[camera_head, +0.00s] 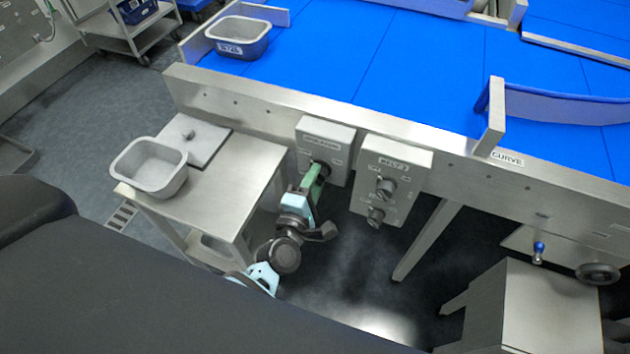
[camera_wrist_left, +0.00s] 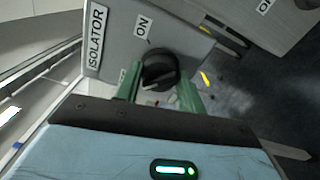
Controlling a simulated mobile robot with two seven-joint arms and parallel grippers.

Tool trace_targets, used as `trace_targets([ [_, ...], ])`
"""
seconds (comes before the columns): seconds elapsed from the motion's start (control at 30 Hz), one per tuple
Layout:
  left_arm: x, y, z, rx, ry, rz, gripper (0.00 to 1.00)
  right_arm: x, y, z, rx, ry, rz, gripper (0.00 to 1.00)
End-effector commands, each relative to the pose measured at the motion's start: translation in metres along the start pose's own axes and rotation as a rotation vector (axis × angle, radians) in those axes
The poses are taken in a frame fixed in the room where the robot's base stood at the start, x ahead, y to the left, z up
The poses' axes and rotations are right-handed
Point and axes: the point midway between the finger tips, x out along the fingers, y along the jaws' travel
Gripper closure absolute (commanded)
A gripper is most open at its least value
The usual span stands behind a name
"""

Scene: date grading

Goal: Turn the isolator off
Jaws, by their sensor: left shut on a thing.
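The isolator is a grey box (camera_head: 340,139) on the front of the conveyor frame. In the left wrist view its face (camera_wrist_left: 118,45) reads ISOLATOR, with an ON label above the knob. A black round knob (camera_wrist_left: 160,68) sits on that face, with a pale mark at its lower left. Part of another label shows left of the knob, mostly hidden. My left gripper (camera_head: 314,178) reaches up to the box. Its green fingers (camera_wrist_left: 160,90) are shut on the knob, one on each side. My right gripper is not in view.
A second grey control box (camera_head: 408,160) with two knobs hangs just right of the isolator. A steel table (camera_head: 225,190) with a grey tub (camera_head: 150,167) stands to the left. The blue belt (camera_head: 400,60) runs behind. A machine with a handwheel (camera_head: 598,273) is at right.

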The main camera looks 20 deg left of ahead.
Motion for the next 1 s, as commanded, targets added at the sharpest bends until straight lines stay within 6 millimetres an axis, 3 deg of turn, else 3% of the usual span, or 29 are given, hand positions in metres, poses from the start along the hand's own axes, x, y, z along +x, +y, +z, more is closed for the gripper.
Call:
trace_targets([
  [0.57,-0.0007,-0.0014,0.0005,-0.035,-0.001,-0.004,0.84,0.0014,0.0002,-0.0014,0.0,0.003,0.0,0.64],
  [0.6,-0.0007,-0.0014,0.0005,-0.035,-0.001,-0.004,0.57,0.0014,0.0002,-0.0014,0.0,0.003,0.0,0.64],
  [0.73,-0.0005,-0.001,0.0004,-0.033,0.0,-0.003,0.4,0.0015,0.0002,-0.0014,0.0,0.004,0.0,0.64],
  [1.0,-0.0005,-0.0004,0.0002,-0.031,0.0,-0.001,0.39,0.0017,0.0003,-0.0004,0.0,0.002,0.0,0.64],
])
